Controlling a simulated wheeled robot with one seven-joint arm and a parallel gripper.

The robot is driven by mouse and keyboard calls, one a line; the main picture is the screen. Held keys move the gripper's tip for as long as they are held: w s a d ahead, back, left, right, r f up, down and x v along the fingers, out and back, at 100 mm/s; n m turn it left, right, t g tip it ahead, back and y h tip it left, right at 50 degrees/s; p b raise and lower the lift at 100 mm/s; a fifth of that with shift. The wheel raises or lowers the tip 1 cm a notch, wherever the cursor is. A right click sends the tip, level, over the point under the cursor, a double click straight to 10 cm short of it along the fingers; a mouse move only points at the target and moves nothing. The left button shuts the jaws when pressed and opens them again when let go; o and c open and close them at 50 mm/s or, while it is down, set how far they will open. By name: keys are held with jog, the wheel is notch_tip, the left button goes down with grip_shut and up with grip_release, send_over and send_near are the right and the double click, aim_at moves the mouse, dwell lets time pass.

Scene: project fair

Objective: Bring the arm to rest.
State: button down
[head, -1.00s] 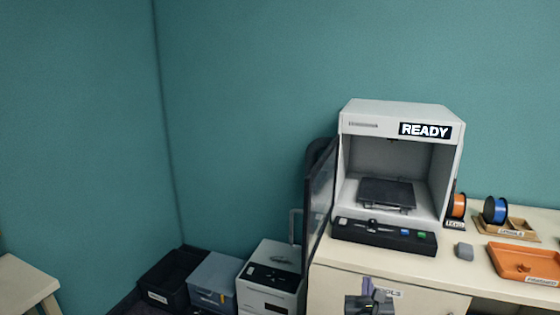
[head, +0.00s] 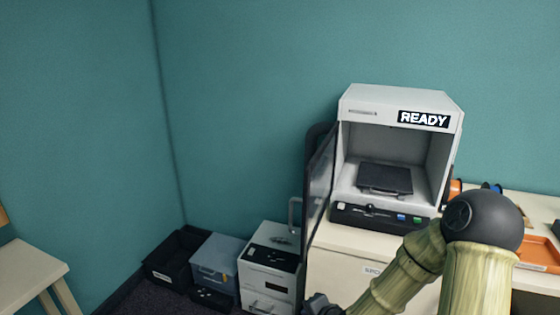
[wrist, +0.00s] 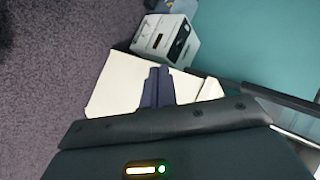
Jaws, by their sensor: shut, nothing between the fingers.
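My arm crosses the lower right of the head view, with its dark round joint and green links in front of the bench. My gripper (wrist: 158,72) shows in the wrist view with its two dark fingers together and nothing between them. In the head view a dark end part of my arm shows at the bottom edge, left of the bench front, and its fingers cannot be made out there. The pale bench (head: 345,275) lies behind the arm.
A white printer (head: 405,97) marked READY stands on the bench, its door (head: 320,185) swung open to the left. A black bin (head: 172,262), a grey box (head: 216,262) and a white machine (head: 270,262) stand on the floor. An orange tray (head: 538,252) is partly hidden by my arm.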

jog(key=s+d+r+n+g+h+p, duration=0.2)
jog(key=s+d+r+n, duration=0.2)
jog(key=s+r+n, duration=0.1)
jog(key=s+d+r+n+g+h+p, duration=0.1)
jog(key=s+d+r+n+g+h, duration=0.1)
jog(key=s+r+n, duration=0.4)
notch_tip(320, 180, up, 3)
jog(key=s+d+g, duration=0.1)
jog(key=s, duration=0.1)
jog(key=shift+s+d+g+p, duration=0.3)
jog(key=shift+d+p, duration=0.1)
jog(key=shift+s, duration=0.1)
